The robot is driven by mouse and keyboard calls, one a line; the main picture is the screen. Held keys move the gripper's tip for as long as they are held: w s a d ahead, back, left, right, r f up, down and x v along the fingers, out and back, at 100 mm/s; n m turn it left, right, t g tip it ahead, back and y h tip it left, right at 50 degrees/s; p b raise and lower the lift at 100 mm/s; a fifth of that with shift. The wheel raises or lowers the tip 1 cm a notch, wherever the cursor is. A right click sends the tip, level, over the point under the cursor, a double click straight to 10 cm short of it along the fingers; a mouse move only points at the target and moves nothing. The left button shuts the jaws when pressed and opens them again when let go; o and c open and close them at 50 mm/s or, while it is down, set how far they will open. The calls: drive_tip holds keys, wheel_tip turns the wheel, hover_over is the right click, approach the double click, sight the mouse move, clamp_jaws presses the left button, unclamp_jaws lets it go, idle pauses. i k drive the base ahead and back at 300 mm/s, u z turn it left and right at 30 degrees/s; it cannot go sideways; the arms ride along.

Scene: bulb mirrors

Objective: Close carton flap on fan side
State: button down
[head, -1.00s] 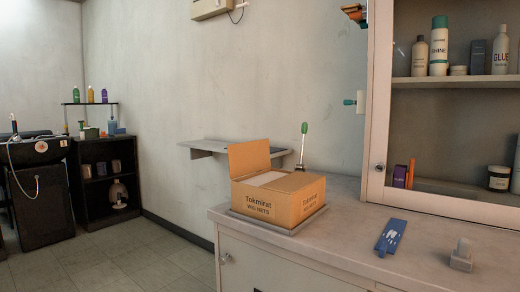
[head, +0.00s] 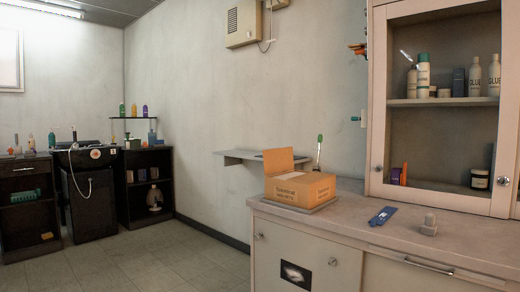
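The right part of the carton's top looks covered. The inside is hard to make out from here. My gripper is not in view.
The counter (head: 350,214) bears a blue packet (head: 382,216) and a small grey block (head: 429,225) right of the carton. A wall shelf (head: 240,156) is behind left. A cabinet (head: 376,120) stands at right. The floor (head: 170,262) at left is clear.

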sight(278, 160)
drive_tip(key=u, duration=0.65)
drive_tip(key=i, duration=0.8)
drive_tip(key=u, duration=0.45)
drive_tip(key=i, duration=0.7)
drive_tip(key=z, duration=0.75)
drive_tip(key=i, duration=0.65)
drive_tip(key=z, duration=0.2)
drive_tip(key=k, duration=0.45)
drive_tip(key=u, duration=0.25)
